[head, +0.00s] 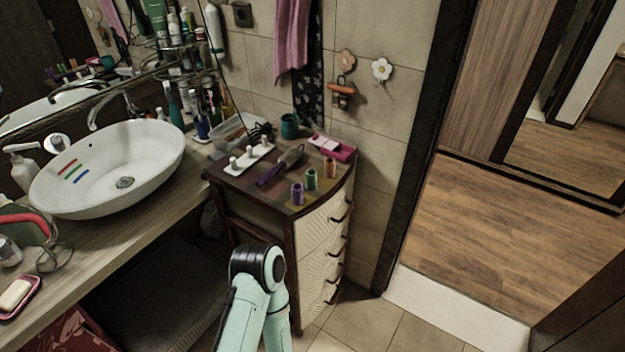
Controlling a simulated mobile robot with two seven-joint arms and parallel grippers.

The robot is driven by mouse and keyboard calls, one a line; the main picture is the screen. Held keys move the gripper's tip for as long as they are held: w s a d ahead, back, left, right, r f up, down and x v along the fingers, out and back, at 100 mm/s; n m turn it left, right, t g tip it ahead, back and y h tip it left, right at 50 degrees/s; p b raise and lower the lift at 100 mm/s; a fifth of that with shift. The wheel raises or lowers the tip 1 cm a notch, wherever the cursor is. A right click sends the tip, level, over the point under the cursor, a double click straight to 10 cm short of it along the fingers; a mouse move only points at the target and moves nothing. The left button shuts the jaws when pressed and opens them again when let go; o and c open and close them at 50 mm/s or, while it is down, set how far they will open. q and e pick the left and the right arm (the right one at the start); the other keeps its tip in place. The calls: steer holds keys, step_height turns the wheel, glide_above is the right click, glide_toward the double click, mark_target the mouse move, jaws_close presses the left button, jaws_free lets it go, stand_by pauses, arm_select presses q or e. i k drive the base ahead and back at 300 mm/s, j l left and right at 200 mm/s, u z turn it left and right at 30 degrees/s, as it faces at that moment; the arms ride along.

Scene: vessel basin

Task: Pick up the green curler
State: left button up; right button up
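The green curler (311,180) stands upright on top of the small drawer cabinet (262,203), near its front right edge. It is between a purple curler (297,194) in front of it and an orange curler (330,168) behind it, with small gaps. Neither gripper shows in the head view. Only a pale green arm link of mine with a black joint is in view, low in front of the cabinet and apart from the curlers.
A purple-handled brush (271,175), a white tray with small white items (248,159), a teal cup (289,126) and a pink box (338,149) share the cabinet top. A white basin (108,168) is on the counter at left. Wooden floor (470,240) lies open at right.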

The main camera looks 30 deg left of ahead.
mark_target(311, 180)
steer(key=i, duration=0.3)
steer(key=i+u, duration=0.15)
steer(key=u, duration=0.35)
steer(key=i+u, duration=0.1)
steer(key=u, duration=0.4)
